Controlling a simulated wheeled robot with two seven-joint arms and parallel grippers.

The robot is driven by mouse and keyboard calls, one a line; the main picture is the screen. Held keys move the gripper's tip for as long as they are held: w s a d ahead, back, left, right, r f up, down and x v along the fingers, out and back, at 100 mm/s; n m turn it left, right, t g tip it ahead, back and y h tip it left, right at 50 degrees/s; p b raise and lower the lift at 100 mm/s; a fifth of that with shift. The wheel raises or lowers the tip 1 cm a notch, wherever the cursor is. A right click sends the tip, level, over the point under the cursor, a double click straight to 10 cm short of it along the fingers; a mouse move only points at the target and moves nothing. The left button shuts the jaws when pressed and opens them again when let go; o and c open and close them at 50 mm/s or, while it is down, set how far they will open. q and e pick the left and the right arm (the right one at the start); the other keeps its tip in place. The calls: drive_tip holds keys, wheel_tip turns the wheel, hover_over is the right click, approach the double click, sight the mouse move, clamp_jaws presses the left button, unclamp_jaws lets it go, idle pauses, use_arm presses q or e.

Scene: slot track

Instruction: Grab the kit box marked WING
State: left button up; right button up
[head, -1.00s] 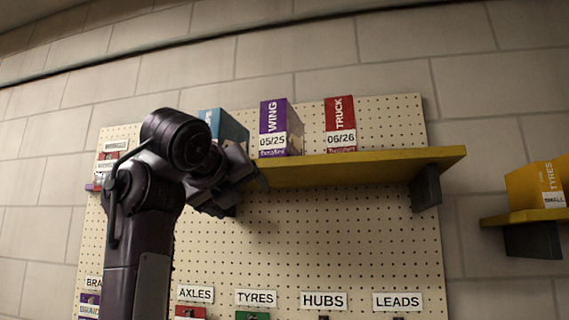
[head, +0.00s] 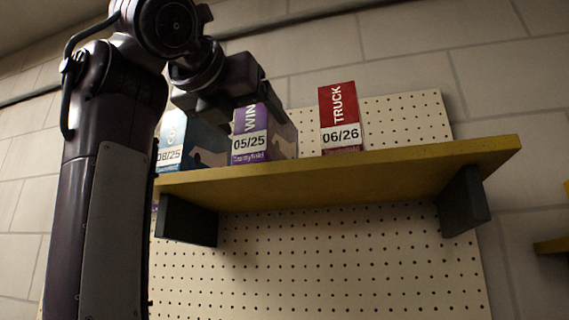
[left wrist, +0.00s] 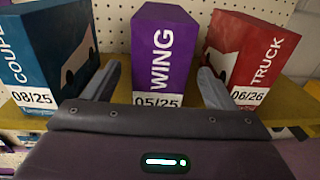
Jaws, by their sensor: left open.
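The purple kit box marked WING (head: 249,145) stands upright on the yellow shelf, with a 05/25 label on its front. It also shows in the left wrist view (left wrist: 162,55), centred between my fingers. My left gripper (head: 240,108) is open in front of the upper part of the WING box and hides part of it in the head view. In the left wrist view its fingers (left wrist: 158,85) point toward the box, one to each side; I cannot tell whether they touch it. My right gripper is not in view.
The blue COUPE box (left wrist: 48,50) stands left of the WING box, and the red TRUCK box (head: 340,115) stands to its right, with gaps between. The yellow shelf (head: 400,165) has dark brackets and is fixed to a pegboard (head: 330,260). The shelf's right end is clear.

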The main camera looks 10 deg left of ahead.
use_arm(q)
drive_tip(key=shift+w+r, duration=0.15)
drive_tip(key=shift+r, duration=0.05)
drive_tip(key=shift+r+p, duration=0.2)
drive_tip(key=shift+p, duration=0.2)
drive_tip(key=shift+w+d+r+p, duration=0.1)
drive_tip(key=shift+w+r+p, duration=0.1)
drive_tip(key=shift+w+p, duration=0.65)
drive_tip(key=shift+w+d+p, duration=0.15)
drive_tip(key=shift+w+p, duration=1.05)
drive_tip(key=shift+w, duration=0.05)
drive_tip(key=shift+w+d+f+p, duration=0.1)
drive_tip(key=shift+w+f+p, duration=0.1)
drive_tip(key=shift+w, duration=0.35)
drive_tip(key=shift+w+f+p, duration=0.1)
drive_tip(key=shift+w+f, duration=0.05)
drive_tip(key=shift+w, duration=0.4)
drive_tip(key=shift+s, duration=0.3)
drive_tip(key=shift+c, duration=0.2)
drive_tip(key=c, duration=1.2)
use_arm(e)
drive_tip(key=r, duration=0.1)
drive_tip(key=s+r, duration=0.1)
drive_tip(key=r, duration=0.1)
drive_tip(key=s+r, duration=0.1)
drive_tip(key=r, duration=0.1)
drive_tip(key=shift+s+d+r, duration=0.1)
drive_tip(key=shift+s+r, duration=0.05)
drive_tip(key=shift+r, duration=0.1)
